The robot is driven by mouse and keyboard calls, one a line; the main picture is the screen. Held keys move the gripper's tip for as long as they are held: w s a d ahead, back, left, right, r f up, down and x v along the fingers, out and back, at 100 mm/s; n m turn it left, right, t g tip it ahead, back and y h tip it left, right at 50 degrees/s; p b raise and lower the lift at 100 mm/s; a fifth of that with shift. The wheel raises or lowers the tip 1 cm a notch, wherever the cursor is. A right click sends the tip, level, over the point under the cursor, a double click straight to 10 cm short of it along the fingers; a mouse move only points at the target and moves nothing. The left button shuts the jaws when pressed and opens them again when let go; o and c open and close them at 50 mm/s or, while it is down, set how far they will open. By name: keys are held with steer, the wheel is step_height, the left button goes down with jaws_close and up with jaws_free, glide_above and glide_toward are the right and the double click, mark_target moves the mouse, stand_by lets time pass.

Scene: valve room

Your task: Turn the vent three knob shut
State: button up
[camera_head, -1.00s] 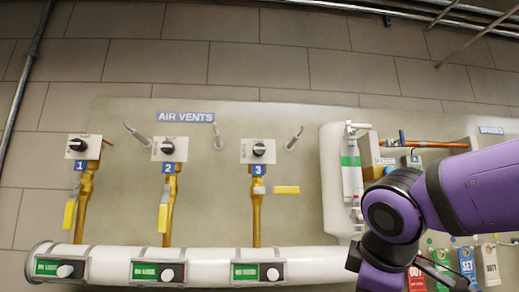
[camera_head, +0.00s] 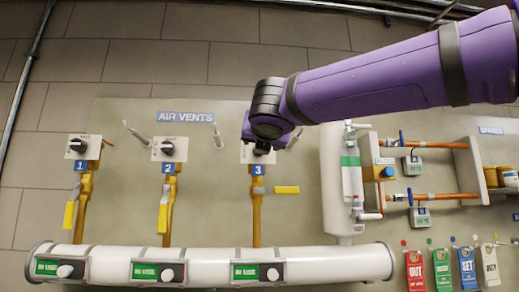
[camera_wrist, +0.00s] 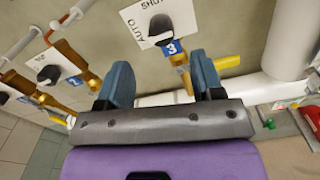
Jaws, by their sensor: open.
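The vent three knob (camera_wrist: 160,28) is black, on a white plate marked AUTO and SHUT (camera_wrist: 160,18), at the top of the wrist view. Its setting is hard to read. A blue 3 tag (camera_head: 258,169) sits below the plate on a brass pipe. My gripper (camera_wrist: 163,78) is open and empty; its two blue fingers stand apart, with the knob beyond and roughly between them, not touched in the picture. In the head view my gripper (camera_head: 258,148) hides most of the knob and plate.
Vent one (camera_head: 78,146) and vent two (camera_head: 168,147) knobs are to the left. Vent three's yellow lever (camera_head: 286,189) is horizontal. A white pipe (camera_head: 210,264) runs below. A white vertical tank (camera_head: 334,200) stands to the right. Angled grey rods (camera_head: 217,138) stick out near the knobs.

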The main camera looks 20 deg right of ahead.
mark_target(259, 155)
steer(key=w, duration=0.2)
steer(key=w+d, duration=0.1)
steer(key=w, duration=0.5)
steer(key=shift+d, duration=0.35)
steer(key=shift+c, duration=0.4)
steer(key=c, duration=0.8)
steer(key=shift+c, duration=0.2)
